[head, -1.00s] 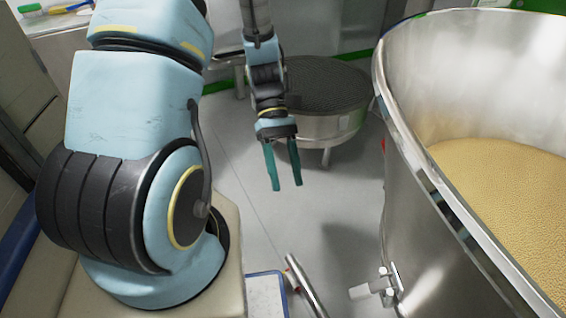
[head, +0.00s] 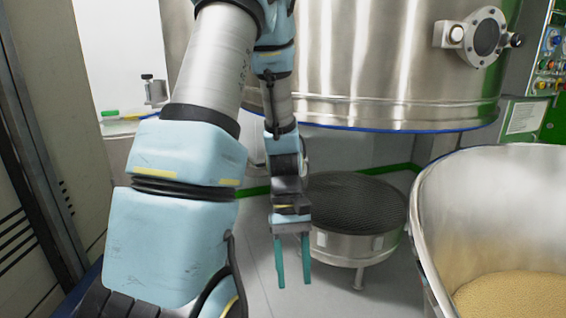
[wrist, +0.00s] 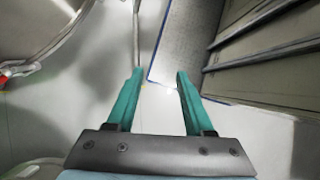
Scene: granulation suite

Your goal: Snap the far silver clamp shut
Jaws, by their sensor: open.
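My gripper (head: 294,283) hangs fingers-down in the head view, its two teal fingers apart with nothing between them. It is left of the steel bowl of tan granules (head: 440,240) and in front of the low round sieve-topped unit. In the wrist view the open fingers (wrist: 160,75) point over bare floor. A small silver fitting with a red tip (wrist: 22,70) sits at the left edge there, beside a curved steel wall; I cannot tell whether it is the far silver clamp or how it stands. No clamp shows clearly in the head view.
The low round unit with a dark mesh top (head: 355,205) stands behind my gripper. A large steel vessel (head: 350,70) with a round port (head: 485,36) hangs above. A grey cabinet (head: 50,130) is at the left. Grey floor (head: 340,295) is clear between.

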